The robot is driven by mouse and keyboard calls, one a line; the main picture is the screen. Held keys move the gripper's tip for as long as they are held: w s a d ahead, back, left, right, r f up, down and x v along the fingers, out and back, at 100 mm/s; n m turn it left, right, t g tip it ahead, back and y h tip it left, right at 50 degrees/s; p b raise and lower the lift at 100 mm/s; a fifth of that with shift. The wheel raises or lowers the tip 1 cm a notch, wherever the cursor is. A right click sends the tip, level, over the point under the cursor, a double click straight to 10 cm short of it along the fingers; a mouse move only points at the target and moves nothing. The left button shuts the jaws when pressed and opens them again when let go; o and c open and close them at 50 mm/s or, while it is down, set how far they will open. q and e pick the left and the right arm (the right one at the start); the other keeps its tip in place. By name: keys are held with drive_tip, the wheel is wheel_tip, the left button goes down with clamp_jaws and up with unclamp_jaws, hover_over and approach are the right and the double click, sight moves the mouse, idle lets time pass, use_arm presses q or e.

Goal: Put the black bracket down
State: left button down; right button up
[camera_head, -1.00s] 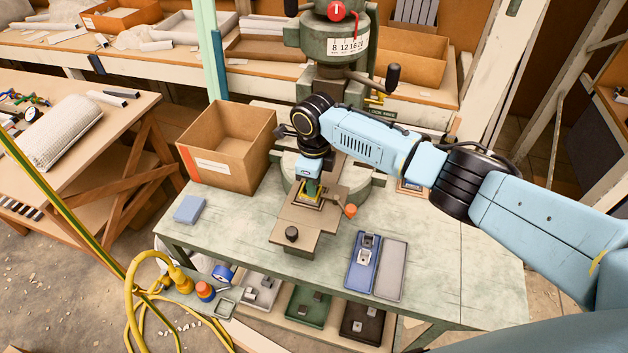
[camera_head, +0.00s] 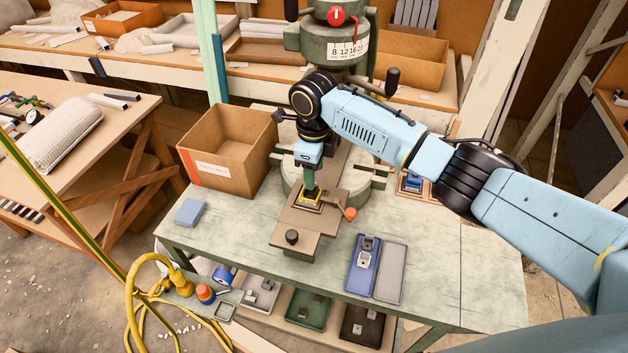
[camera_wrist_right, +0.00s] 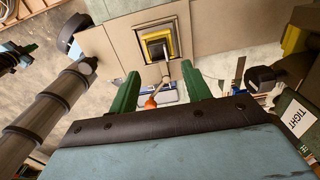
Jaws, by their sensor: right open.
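The black bracket (camera_wrist_right: 157,48) appears as a small dark part inside the yellow-edged nest (camera_wrist_right: 173,33) in the wrist view; its exact seating is hard to tell. In the head view the yellow-edged nest (camera_head: 315,198) sits on the brown press plate (camera_head: 286,226), and the bracket is mostly hidden there. My right gripper (camera_head: 309,184) is just above the nest. In the wrist view its two green fingers (camera_wrist_right: 160,88) are apart with nothing between them, and the bracket lies beyond their tips. My left gripper is not in view.
The green press (camera_head: 330,45) rises behind my right wrist. An open cardboard box (camera_head: 215,172) stands left of it. A blue tray (camera_head: 358,276) with metal parts and an empty grey tray (camera_head: 391,272) lie at front right. A blue block (camera_head: 188,211) lies at left.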

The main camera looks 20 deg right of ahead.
wheel_tip(320, 180, up, 7)
idle(0.3)
drive_tip(key=shift+f, duration=0.15)
